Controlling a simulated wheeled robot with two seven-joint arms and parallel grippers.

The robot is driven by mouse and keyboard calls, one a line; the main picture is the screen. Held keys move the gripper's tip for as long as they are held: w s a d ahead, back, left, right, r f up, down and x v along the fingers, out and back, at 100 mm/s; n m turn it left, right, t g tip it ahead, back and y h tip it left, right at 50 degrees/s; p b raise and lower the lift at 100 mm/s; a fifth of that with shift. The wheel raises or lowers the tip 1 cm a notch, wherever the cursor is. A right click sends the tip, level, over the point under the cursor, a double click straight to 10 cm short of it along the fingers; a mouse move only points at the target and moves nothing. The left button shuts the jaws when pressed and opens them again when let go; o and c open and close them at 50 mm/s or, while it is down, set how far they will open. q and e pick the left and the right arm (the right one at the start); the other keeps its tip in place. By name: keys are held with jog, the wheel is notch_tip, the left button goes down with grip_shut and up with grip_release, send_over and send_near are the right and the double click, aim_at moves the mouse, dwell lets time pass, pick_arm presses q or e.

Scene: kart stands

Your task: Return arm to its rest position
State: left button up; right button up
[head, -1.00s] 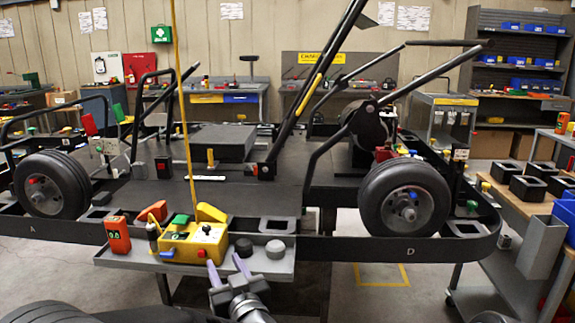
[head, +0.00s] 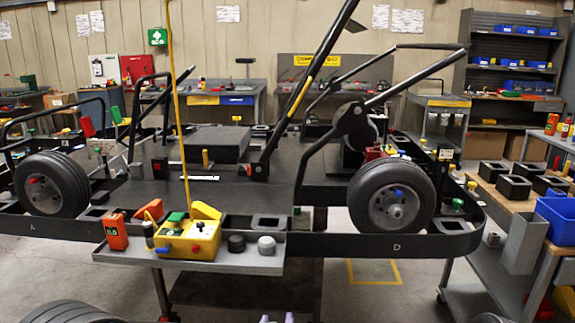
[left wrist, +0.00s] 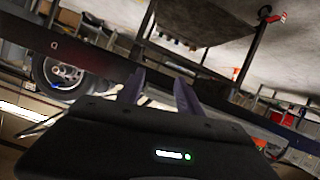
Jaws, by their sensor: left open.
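My left gripper (head: 277,318) shows only as two purple-grey fingertips at the bottom edge of the head view, below and in front of the grey tray (head: 130,257). In the left wrist view both fingers (left wrist: 160,84) stand apart with nothing between them. The rest of my left arm is below the head view's edge. My right gripper is in neither view.
The black kart frame (head: 350,246) with its wheels (head: 391,196) spans the middle. A yellow control box (head: 188,240) and an orange device (head: 115,232) stand on the tray. A cart with a blue bin (head: 556,218) is at the right.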

pick_arm(q)
jog(key=s+f+m+g+h+p, duration=0.15)
jog(key=s+f+g, duration=0.25)
jog(key=s+f, duration=0.45)
jog(key=s+a+f+g+p, duration=0.1)
jog(key=s+f+g, duration=0.2)
jog(key=s+f, duration=0.2)
jog(key=s+a+f+n+g+h+p, duration=0.1)
jog(key=s+f, duration=0.4)
jog(key=s, duration=0.5)
jog(key=s+a+f+n+g+p, duration=0.1)
jog(key=s+a+f+g+p, duration=0.2)
jog(key=s+f+g, duration=0.2)
jog(key=s, duration=0.3)
jog(key=shift+s+h, duration=0.25)
jog(key=shift+h, duration=0.1)
